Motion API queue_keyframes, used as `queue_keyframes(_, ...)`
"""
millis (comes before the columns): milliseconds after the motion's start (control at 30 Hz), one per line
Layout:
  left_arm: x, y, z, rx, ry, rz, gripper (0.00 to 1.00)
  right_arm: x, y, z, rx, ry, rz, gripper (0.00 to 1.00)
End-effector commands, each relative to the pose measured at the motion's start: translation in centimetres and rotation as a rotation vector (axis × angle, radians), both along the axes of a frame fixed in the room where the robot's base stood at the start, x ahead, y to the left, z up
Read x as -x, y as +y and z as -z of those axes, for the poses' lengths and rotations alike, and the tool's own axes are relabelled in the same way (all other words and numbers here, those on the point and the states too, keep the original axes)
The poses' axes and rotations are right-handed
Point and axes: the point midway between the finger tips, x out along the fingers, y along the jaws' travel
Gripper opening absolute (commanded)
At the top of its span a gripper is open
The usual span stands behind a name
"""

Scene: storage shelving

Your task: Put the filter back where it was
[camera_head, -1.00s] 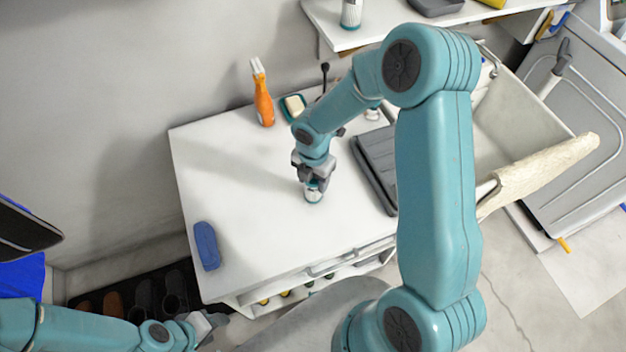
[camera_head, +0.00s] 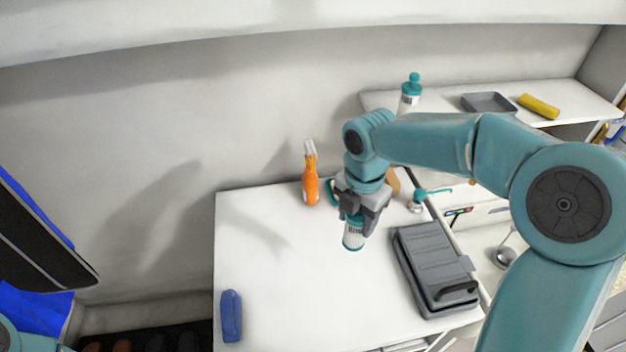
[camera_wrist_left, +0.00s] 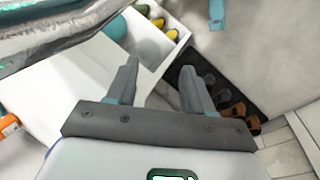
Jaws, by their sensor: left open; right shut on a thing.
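The filter (camera_head: 353,236), a small white cylinder with teal ends and dark stripes, shows in the head view at the middle of the white tabletop (camera_head: 290,290). My right gripper (camera_head: 355,216) points down and is shut on its upper part, hiding its top. I cannot tell whether its bottom touches the tabletop or hangs just above it. My left gripper (camera_wrist_left: 158,68) shows in the left wrist view, open with nothing between its fingers. It is out of sight in the head view.
An orange bottle (camera_head: 311,186), a blue object (camera_head: 231,315) and a dark grey case (camera_head: 435,265) are on the tabletop. The raised white shelf (camera_head: 450,92) holds a teal-topped bottle (camera_head: 410,94), a grey tray (camera_head: 488,103) and a yellow roll (camera_head: 538,106). The tabletop's left half is mostly clear.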

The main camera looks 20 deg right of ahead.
Motion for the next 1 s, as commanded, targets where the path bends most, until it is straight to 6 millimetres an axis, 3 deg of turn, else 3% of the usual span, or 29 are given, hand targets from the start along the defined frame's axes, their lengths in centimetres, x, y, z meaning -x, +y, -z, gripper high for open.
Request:
queue_keyframes(167, 0.0, 0.0, 0.0, 0.0, 0.0, 0.0, 0.51, -0.1, 0.4, -0.2, -0.001, 0.001, -0.011, 0.17)
queue_keyframes(333, 0.0, 0.0, 0.0, 0.0, 0.0, 0.0, 0.51, -0.4, 3.0, 1.9, 0.0, 0.005, -0.068, 0.17)
queue_keyframes(467, 0.0, 0.0, 0.0, 0.0, 0.0, 0.0, 0.51, -0.8, 4.3, 3.1, 0.0, 0.002, 0.075, 0.17)
queue_keyframes(667, 0.0, 0.0, 0.0, 0.0, 0.0, 0.0, 0.51, -1.4, 5.8, 4.6, 0.0, 0.001, 0.428, 0.17)
queue_keyframes(1000, 0.0, 0.0, 0.0, 0.0, 0.0, 0.0, 0.51, -2.6, 7.3, 6.3, 0.0, 0.0, 1.279, 0.17)
